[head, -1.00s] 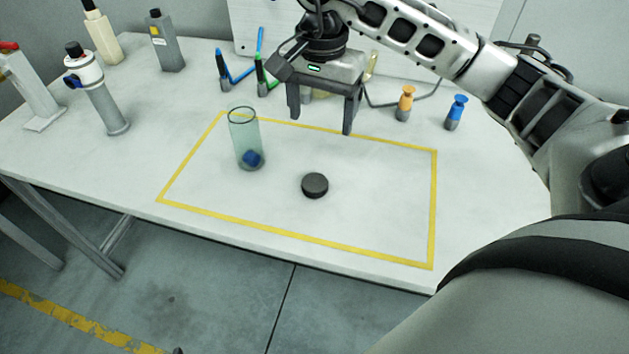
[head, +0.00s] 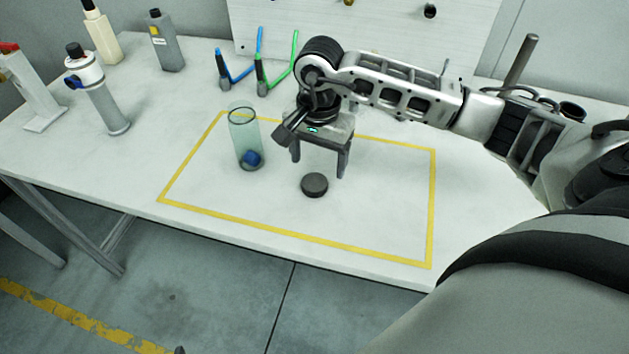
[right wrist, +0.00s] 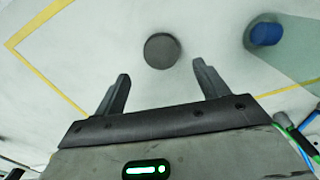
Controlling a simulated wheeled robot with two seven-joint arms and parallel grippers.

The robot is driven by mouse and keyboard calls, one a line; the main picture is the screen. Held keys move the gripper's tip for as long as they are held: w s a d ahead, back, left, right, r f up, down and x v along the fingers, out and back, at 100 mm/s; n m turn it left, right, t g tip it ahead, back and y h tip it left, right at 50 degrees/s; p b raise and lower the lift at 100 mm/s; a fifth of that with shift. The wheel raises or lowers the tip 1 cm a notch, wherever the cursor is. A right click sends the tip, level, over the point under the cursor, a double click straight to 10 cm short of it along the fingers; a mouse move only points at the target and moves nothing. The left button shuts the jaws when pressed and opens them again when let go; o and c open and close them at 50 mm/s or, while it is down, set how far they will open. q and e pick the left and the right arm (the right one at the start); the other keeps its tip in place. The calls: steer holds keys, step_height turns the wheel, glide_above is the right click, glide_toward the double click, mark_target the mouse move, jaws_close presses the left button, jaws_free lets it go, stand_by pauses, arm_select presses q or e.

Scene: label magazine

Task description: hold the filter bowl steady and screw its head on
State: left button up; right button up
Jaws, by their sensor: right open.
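The filter bowl (head: 244,135) is a clear greenish cylinder standing upright on the table, with a blue piece (head: 253,158) inside near its bottom. The head (head: 314,184) is a dark round disc lying flat on the table, to the right of the bowl and nearer the front. My right gripper (head: 318,165) is open and empty, above and just behind the disc. In the right wrist view the disc (right wrist: 161,50) lies ahead of the two spread fingers (right wrist: 160,82), touching neither. The blue piece (right wrist: 266,34) shows at the upper right there. My left gripper is not in view.
A yellow line (head: 433,210) frames the mostly clear work area. Blue and green pliers (head: 237,68) stand behind the bowl. A white and grey cylinder (head: 101,95) and two bottles (head: 166,42) stand at the left back. A pale board (head: 400,40) rises behind.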

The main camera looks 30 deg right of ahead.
mark_target(315, 181)
steer(key=f, duration=0.3)
steer(key=f+p, duration=0.1)
steer(key=shift+a+f, duration=0.35)
steer(key=shift+f, duration=0.05)
steer(key=c, duration=1)
